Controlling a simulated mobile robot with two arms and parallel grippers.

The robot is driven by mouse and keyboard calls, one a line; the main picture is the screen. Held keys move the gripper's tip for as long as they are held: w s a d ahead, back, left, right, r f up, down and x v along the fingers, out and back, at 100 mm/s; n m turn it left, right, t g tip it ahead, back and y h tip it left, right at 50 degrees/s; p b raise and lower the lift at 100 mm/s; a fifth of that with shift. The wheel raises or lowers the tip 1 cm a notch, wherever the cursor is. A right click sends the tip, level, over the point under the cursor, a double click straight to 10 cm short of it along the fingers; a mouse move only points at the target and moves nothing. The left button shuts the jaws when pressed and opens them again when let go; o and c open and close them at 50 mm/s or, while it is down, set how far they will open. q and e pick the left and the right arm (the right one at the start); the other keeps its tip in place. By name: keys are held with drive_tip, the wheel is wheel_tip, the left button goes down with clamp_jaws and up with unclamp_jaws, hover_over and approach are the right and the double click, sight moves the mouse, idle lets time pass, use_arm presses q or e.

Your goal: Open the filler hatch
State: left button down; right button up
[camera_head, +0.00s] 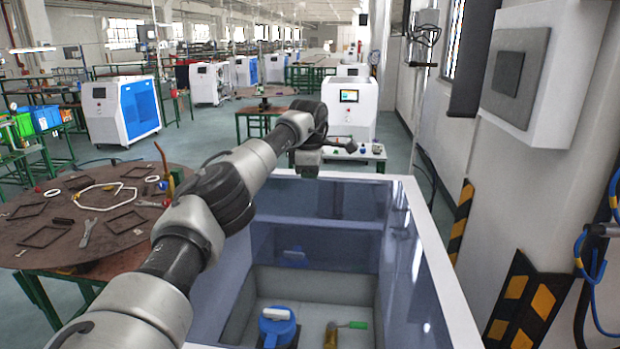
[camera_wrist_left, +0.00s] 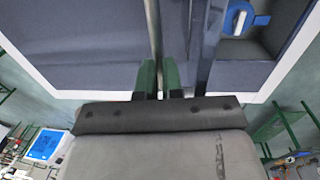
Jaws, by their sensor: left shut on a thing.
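The white machine (camera_head: 440,290) has a dark blue tinted hatch panel (camera_head: 315,235) at its top. A light recess in it shows a blue container (camera_head: 277,325). My left gripper (camera_head: 308,168) is at the machine's far edge, above the tinted panel. In the left wrist view its green fingers (camera_wrist_left: 159,76) are shut on a thin grey bar (camera_wrist_left: 154,30), seemingly a handle or edge of the hatch. The blue container shows there too (camera_wrist_left: 237,17). I cannot tell how far the hatch stands open. My right gripper is not in view.
A green-handled tool (camera_head: 357,325) lies in the recess. A round brown table (camera_head: 100,235) with tools and frames stands left. A wall with a grey-fronted box (camera_head: 518,75) and striped guards (camera_head: 515,300) bounds the right.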

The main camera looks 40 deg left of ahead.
use_arm(q)
wheel_tip(320, 180, down, 2)
drive_tip(key=shift+s+d+f, duration=0.1)
drive_tip(key=shift+s, duration=0.05)
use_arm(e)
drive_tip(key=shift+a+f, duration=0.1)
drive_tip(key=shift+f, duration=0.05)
use_arm(q)
drive_tip(key=c, duration=1.4)
unclamp_jaws()
drive_tip(key=shift+g, duration=0.3)
drive_tip(key=shift+c, duration=0.2)
drive_tip(key=shift+o, duration=1.4)
drive_tip(key=shift+w+a+f, duration=0.15)
drive_tip(key=shift+w+a, duration=0.05)
drive_tip(key=shift+w, duration=0.25)
drive_tip(key=shift+r, duration=0.4)
wheel_tip(320, 180, up, 4)
drive_tip(key=shift+w+r+b, duration=0.1)
drive_tip(key=shift+r+b, duration=0.15)
drive_tip(key=shift+b, duration=0.3)
wheel_tip(320, 180, up, 6)
drive_tip(key=p, duration=0.1)
drive_tip(key=shift+s+d, duration=0.15)
drive_tip(key=shift+s, duration=0.25)
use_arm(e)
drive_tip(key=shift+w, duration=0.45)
